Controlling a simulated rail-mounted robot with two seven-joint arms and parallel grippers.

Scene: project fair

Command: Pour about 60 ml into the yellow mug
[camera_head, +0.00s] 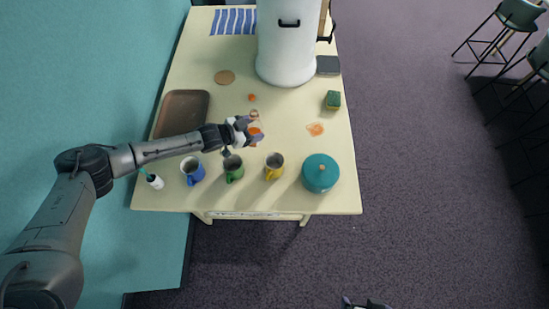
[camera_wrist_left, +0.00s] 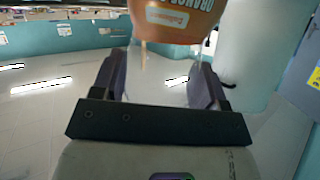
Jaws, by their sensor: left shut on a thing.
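The yellow mug (camera_head: 274,167) stands upright near the table's front edge, between a green mug (camera_head: 234,169) and the teal pot. My left gripper (camera_head: 255,132) is shut on a clear bottle with an orange label (camera_head: 255,134), behind and slightly left of the yellow mug. The label and clear wall also show between the fingers in the left wrist view (camera_wrist_left: 175,20). The bottle's tilt and its liquid level are hard to tell. A small dark part at the bottom edge may be my right gripper (camera_head: 365,304); its jaws are unclear.
A teal pot (camera_head: 321,173) is right.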

